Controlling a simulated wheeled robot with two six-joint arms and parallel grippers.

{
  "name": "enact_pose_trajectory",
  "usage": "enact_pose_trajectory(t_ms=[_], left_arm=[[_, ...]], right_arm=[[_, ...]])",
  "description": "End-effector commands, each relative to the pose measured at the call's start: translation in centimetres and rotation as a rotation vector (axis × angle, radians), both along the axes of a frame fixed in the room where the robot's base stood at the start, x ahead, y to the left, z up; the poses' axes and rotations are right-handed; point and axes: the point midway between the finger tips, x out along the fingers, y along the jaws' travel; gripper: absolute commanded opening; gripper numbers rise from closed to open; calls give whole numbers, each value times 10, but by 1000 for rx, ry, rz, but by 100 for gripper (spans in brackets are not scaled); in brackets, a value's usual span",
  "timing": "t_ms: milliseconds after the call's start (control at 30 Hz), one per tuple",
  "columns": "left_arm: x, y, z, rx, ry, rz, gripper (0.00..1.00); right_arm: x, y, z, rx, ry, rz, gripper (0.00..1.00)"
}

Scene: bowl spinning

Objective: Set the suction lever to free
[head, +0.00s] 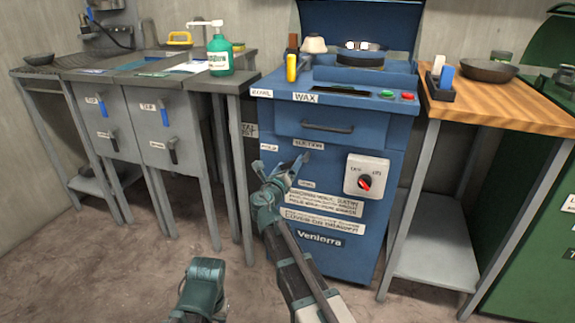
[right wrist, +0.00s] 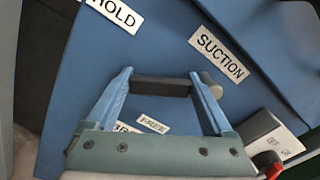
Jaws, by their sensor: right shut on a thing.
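The suction lever (right wrist: 163,88) is a dark grey bar on the blue machine's front. It lies between the two blue fingers of my right gripper (right wrist: 160,95), which is shut on it. The SUCTION label (right wrist: 218,52), HOLD label (right wrist: 118,12) and FREE label (right wrist: 153,124) are around it. In the head view my right gripper (head: 300,167) is at the machine front, below the SUCTION label (head: 308,144), and mostly hides the lever. The HOLD label (head: 269,147) is up and left, the FREE label (head: 307,183) below.
A grey bench (head: 205,82) stands left, a wood-topped table (head: 508,105) right. Open floor lies in front.

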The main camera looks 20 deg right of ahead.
Motion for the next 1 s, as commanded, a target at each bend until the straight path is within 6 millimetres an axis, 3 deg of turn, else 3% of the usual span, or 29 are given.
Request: enact_pose_trajectory(t_ms=[400, 1000], left_arm=[[0, 0, -20, 0, -1, 0, 49], [0, 0, -31, -1, -2, 0, 49]], right_arm=[[-10, -13, -20, -326, 221, 2, 0], [-22, -31, -30, -683, 458, 1, 0]])
